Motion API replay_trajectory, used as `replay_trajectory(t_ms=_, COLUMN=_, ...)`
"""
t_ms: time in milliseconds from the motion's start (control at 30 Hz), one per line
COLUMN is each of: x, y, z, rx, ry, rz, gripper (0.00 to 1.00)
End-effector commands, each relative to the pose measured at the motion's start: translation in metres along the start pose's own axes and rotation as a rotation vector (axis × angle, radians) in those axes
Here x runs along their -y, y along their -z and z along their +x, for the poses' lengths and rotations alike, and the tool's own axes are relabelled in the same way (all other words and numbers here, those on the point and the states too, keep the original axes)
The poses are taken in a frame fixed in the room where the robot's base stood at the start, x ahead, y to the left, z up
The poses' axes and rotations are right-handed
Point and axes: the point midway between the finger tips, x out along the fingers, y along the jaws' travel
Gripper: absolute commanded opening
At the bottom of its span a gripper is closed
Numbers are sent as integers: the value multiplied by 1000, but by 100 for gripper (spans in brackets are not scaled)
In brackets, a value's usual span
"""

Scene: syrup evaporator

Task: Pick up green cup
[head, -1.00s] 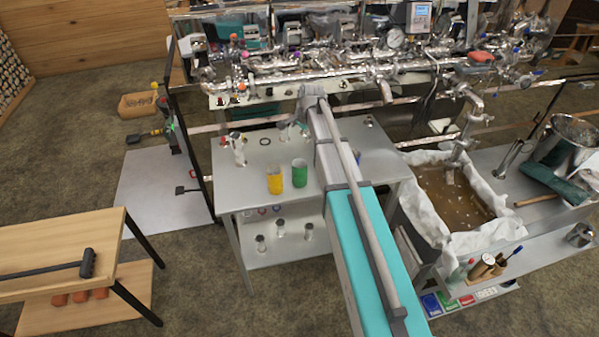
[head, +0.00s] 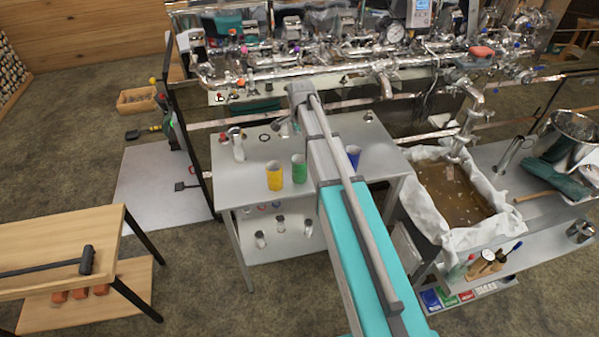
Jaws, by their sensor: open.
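The green cup (head: 299,171) stands upright on the grey metal table, just left of my arm. A yellow cup (head: 274,178) stands close to its left. A blue cup (head: 353,156) stands to the right, partly hidden by my arm. My gripper (head: 283,129) shows small at the far end of my arm, above the back part of the table and beyond the green cup. It is open and apart from the cup. Part of it is hidden by the arm's end.
A metal jug (head: 237,148) stands at the table's back left. Steel piping (head: 340,60) runs behind the table. A cloth-lined basin of brown liquid (head: 450,195) is to the right. A wooden table with a hammer (head: 87,262) is at the lower left.

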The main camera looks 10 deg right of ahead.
Motion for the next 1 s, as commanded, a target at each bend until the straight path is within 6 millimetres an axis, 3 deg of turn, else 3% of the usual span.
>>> replay_trajectory(t_ms=1000, x=0, y=0, z=78, rx=0, ry=1, rz=1, gripper=100)
